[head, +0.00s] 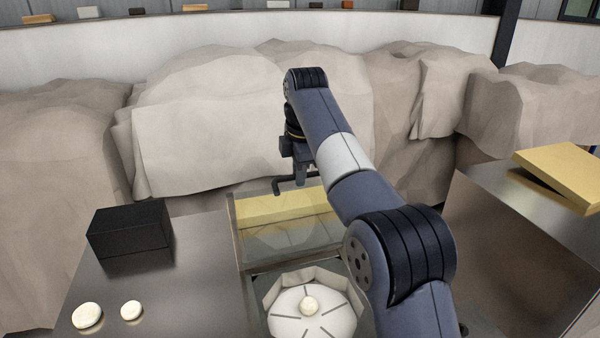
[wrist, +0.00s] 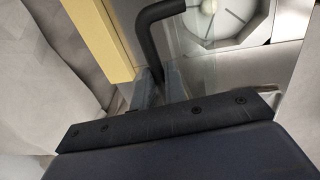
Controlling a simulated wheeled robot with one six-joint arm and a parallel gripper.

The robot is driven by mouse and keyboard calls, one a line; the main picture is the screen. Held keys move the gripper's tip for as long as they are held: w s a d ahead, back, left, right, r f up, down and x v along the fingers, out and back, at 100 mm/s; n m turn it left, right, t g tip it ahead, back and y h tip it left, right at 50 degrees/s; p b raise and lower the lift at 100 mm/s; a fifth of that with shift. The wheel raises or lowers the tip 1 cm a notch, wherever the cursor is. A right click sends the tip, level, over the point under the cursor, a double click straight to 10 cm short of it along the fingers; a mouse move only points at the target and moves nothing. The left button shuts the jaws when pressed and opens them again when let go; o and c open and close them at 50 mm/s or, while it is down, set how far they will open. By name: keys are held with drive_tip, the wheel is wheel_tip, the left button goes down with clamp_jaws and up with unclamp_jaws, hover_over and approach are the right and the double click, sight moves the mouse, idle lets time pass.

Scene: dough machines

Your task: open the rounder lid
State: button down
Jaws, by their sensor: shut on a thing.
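The rounder lid (head: 285,238) is a clear panel at the middle of the head view, with a yellow surface showing through its far part. Its dark bent handle (head: 282,186) is at the far edge of the panel. In the wrist view the handle (wrist: 148,38) runs down to my gripper (wrist: 156,88), whose fingers are shut on it. In the head view my gripper (head: 302,172) is partly hidden by my arm. The rounder bowl (head: 285,318), white with dark radial slots, shows in front of the panel. I cannot tell the lid's exact tilt.
A dough ball (head: 309,305) sits at the bowl's centre. On the left metal top (head: 200,290) are a black box (head: 130,232) and two dough pieces, one (head: 87,315) larger. A yellow slab (head: 560,172) lies on the right metal unit (head: 500,215). Large beige draped shapes stand behind.

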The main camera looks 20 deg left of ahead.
drive_tip(key=shift+f, duration=0.45)
drive_tip(key=c, duration=1.8)
unclamp_jaws()
drive_tip(key=shift+o, duration=0.8)
drive_tip(key=shift+w+a+f, duration=0.1)
drive_tip(key=shift+w+a, duration=0.1)
drive_tip(key=shift+w, duration=0.05)
drive_tip(key=shift+o, duration=0.9)
drive_tip(key=shift+r, duration=0.25)
drive_tip(key=shift+s+d, duration=0.15)
drive_tip(key=shift+s, duration=0.05)
